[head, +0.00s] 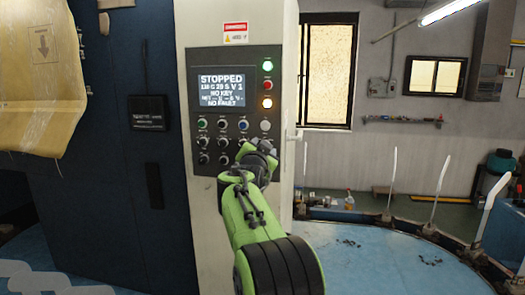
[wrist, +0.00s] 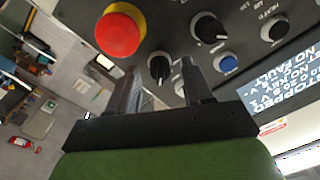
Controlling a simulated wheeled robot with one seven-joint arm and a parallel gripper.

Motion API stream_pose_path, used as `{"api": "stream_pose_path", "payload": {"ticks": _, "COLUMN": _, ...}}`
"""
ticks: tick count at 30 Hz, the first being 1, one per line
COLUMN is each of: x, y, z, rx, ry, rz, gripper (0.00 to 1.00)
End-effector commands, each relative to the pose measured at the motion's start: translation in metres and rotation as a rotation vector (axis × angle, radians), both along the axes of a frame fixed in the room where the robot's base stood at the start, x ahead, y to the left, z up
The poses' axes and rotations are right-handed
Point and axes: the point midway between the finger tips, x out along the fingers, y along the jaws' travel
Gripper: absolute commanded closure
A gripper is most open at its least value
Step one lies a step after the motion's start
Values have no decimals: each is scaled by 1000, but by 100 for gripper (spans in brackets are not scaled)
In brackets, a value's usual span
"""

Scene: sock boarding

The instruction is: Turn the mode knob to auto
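The control panel (head: 236,120) is a dark plate on a pale cabinet, with a lit screen (head: 220,90) reading STOPPED. It carries several small buttons and black knobs; their labels are too small to read, so I cannot tell which is the mode knob. My gripper (head: 262,152) is at the panel's lower right and hides part of it. In the wrist view my gripper (wrist: 161,72) is open, its two fingers apart. A black knob with a white mark (wrist: 159,68) shows between the fingertips. I cannot tell whether they touch it.
A red mushroom button on a yellow ring (wrist: 121,32) is close to the left finger in the wrist view. Another black knob (wrist: 208,28) and a blue button (wrist: 227,63) are near the right finger. A yellow sheet (head: 38,90) hangs at the left.

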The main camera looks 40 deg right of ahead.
Motion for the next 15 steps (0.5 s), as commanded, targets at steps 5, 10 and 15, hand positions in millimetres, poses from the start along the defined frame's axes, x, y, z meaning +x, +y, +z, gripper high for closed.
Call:
{"api": "stream_pose_path", "payload": {"ticks": 5, "x": -3, "y": 5, "z": 0, "rx": -1, "ry": -1, "rz": 1, "gripper": 50}}
{"api": "stream_pose_path", "payload": {"ticks": 10, "x": -26, "y": 34, "z": -4, "rx": -1, "ry": -2, "rz": 4, "gripper": 50}}
{"api": "stream_pose_path", "payload": {"ticks": 15, "x": -58, "y": 72, "z": -6, "rx": -2, "ry": -3, "rz": 5, "gripper": 50}}
